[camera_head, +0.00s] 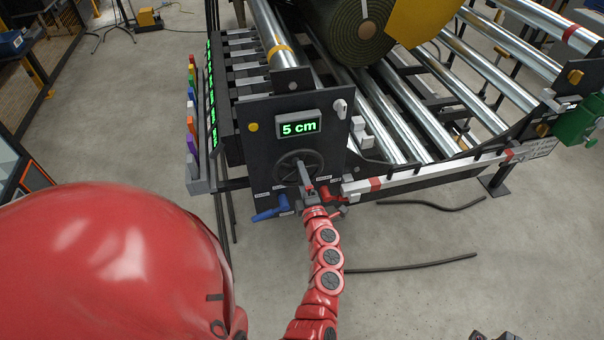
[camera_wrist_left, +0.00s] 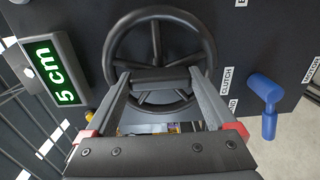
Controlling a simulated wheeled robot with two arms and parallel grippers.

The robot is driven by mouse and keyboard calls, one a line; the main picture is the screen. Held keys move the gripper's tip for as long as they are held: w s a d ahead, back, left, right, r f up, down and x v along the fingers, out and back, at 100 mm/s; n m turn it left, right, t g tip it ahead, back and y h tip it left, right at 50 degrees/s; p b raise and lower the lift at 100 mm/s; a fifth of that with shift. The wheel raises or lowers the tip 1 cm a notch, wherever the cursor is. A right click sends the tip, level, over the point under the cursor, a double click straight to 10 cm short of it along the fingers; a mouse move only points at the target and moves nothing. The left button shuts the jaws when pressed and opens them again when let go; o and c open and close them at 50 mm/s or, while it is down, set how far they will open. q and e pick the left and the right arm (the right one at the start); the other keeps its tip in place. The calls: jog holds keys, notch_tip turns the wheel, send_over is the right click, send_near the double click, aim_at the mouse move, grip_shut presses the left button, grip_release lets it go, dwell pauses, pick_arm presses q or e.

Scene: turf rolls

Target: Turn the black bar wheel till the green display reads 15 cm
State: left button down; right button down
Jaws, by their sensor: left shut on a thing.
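The black bar wheel (camera_head: 284,158) is on the dark front panel of the machine, below the display. It fills the upper middle of the left wrist view (camera_wrist_left: 160,13). The green display (camera_head: 299,127) reads 5 cm; the same reading shows sideways in the left wrist view (camera_wrist_left: 56,72). My left gripper (camera_head: 308,188) is at the wheel, its two fingers (camera_wrist_left: 160,80) on either end of the wheel's dark crossbar, shut on it. A dark part at the bottom right edge may be my right gripper (camera_head: 494,336); its fingers cannot be made out.
A blue lever (camera_head: 270,213) and a red lever (camera_head: 333,196) sit low on the panel, close to my left gripper. A white rail (camera_head: 430,173) runs right from the panel. A turf roll (camera_head: 350,30) rests on metal rollers above. Dark hoses (camera_head: 410,267) lie on the floor.

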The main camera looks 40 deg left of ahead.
pick_arm(q)
jog(key=shift+s+f+m+p, duration=0.1)
jog(key=shift+m+p, duration=7.05)
jog(key=shift+m, duration=3.85)
jog(key=shift+a, duration=0.1)
jog(key=shift+m, duration=2.5)
jog(key=shift+s, duration=0.1)
